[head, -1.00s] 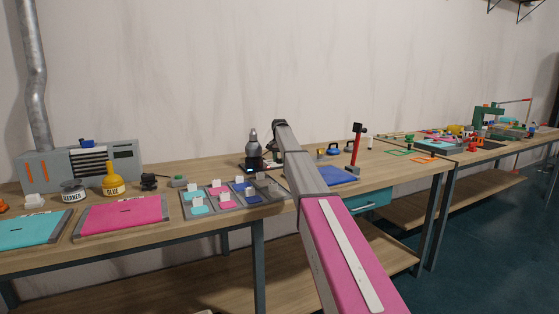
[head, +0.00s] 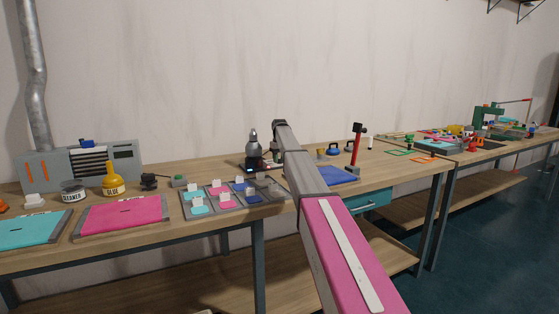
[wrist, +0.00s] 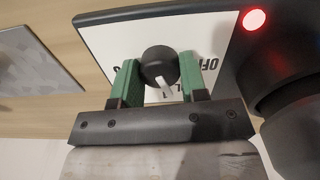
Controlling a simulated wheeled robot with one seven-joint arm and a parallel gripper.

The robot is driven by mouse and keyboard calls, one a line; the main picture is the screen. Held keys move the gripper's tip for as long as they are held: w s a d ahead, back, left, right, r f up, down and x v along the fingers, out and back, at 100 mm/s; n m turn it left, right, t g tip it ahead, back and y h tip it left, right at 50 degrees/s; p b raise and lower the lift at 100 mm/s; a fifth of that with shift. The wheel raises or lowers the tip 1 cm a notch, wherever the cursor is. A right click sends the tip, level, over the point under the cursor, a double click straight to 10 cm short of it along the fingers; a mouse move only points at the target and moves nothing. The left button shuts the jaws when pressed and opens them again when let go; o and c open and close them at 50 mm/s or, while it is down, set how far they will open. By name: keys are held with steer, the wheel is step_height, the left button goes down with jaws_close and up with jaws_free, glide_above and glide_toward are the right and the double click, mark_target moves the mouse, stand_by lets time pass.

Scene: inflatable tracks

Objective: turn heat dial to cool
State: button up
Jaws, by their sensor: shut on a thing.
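The heat dial (wrist: 157,62) is a round black knob with a white pointer mark, set on a white label plate (wrist: 190,32) in the wrist view. My gripper (wrist: 159,72) has its green fingers on either side of the knob and is shut on it. The white pointer (wrist: 166,87) faces down the picture, towards my gripper's palm. "OFF" is printed right of the knob; other lettering is partly hidden by the fingers. A lit red lamp (wrist: 254,20) shows at the upper right. In the head view my arm hides the dial and fingers.
A dark device with a silver top (head: 252,150) stands beside my wrist. A grey tray (head: 220,207) of coloured pieces lies in front of it. A dark round body (wrist: 292,120) is close at right.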

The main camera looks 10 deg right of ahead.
steer(key=shift+n, duration=2.2)
steer(key=o, duration=0.9)
steer(key=shift+r, duration=0.1)
step_height(320, 180, up, 11)
steer(key=shift+f, duration=0.2)
